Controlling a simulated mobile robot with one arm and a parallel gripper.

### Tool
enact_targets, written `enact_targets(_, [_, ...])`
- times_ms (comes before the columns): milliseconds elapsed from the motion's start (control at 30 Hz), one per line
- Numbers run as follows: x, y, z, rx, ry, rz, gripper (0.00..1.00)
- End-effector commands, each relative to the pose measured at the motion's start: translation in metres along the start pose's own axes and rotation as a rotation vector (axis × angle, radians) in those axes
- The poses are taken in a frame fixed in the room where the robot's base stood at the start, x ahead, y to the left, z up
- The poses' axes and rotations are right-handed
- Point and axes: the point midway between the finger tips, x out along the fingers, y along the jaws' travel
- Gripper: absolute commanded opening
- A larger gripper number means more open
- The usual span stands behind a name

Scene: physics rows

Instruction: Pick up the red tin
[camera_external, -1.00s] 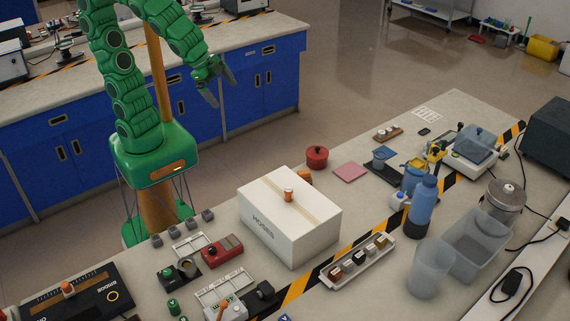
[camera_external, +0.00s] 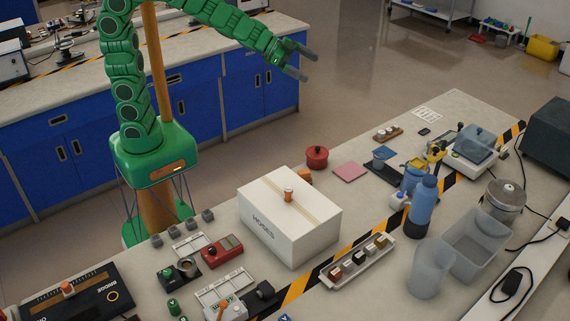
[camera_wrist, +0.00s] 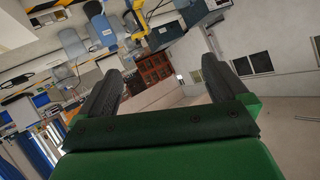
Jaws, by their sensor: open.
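The red tin (camera_external: 317,158) is a small round pot with a dark knob on its lid. It stands upright on the bench, behind the white box in the external view. My gripper (camera_external: 308,64) is open and empty, high above the floor beyond the bench, up and to the left of the tin and well apart from it. In the wrist view my gripper (camera_wrist: 161,88) shows two dark fingers spread wide with nothing between them. I cannot make out the red tin in the wrist view.
A large white box (camera_external: 290,222) marked HOSES stands close in front of the tin. An orange object (camera_external: 305,176) sits between them. A pink pad (camera_external: 350,172) lies right of the tin. A blue bottle (camera_external: 422,207) and clear tubs (camera_external: 474,246) stand farther right.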

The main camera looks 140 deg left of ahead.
Motion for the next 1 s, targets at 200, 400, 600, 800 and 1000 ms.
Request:
enact_targets(200, [0.018, -0.021, 0.016, -0.022, 0.073, 0.104, 1.00])
enact_targets(400, [0.023, -0.029, 0.039, -0.058, 0.117, 0.223, 1.00])
enact_targets(600, [0.021, -0.030, 0.057, -0.093, 0.139, 0.315, 1.00])
enact_targets(800, [0.017, -0.031, 0.071, -0.123, 0.150, 0.381, 1.00])
enact_targets(1000, [0.012, -0.031, 0.084, -0.153, 0.157, 0.438, 1.00])
